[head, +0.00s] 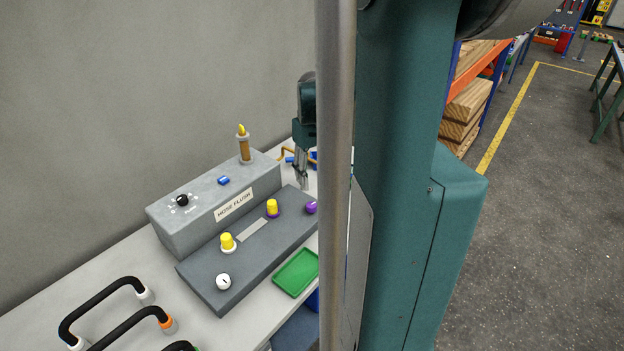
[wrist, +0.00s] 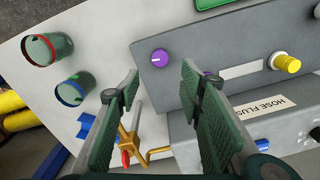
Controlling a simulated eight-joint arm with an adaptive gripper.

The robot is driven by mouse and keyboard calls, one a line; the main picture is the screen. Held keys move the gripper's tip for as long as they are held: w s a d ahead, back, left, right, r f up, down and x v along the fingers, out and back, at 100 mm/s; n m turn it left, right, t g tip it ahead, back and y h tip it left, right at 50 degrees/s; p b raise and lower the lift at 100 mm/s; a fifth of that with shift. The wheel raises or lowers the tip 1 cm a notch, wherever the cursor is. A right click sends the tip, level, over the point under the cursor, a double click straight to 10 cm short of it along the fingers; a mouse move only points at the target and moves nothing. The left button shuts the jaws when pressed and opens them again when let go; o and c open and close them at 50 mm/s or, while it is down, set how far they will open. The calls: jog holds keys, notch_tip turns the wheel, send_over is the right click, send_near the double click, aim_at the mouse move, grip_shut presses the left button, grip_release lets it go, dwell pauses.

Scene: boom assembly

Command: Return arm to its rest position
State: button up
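My gripper (head: 303,183) hangs above the far end of the workbench in the head view, beside the hose flush panel. In the wrist view its two green-padded fingers (wrist: 160,72) stand apart with nothing held between them. The dark panel (wrist: 215,35) and its purple knob (wrist: 160,57) lie beyond the fingertips. Part of my arm is hidden behind the pole in the head view.
The grey hose flush box (head: 200,225) carries a black knob and an upright brass part with a yellow top (head: 243,145). A green tray (head: 297,272) and black handles (head: 105,300) are on the bench. Two green cylinders (wrist: 47,48) and brass piping (wrist: 128,140) show near my gripper.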

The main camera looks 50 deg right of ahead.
dwell(0.7)
jog(key=w+a+r+n+t+h, duration=0.15)
jog(key=a+r, duration=0.25)
jog(key=a, duration=0.7)
jog(key=s+a+r+t, duration=0.1)
jog(key=s+a+t, duration=0.1)
jog(key=a, duration=0.8)
jog(key=s+a+r+n+t+y, duration=0.1)
jog(key=s+a, duration=0.2)
jog(key=a, duration=0.8)
jog(key=s+a+r+n+t, duration=0.1)
jog(key=s+a+r+t, duration=0.1)
jog(key=a, duration=0.8)
jog(key=shift+s+a+t, duration=0.35)
jog(key=shift+s, duration=0.2)
dwell(1.5)
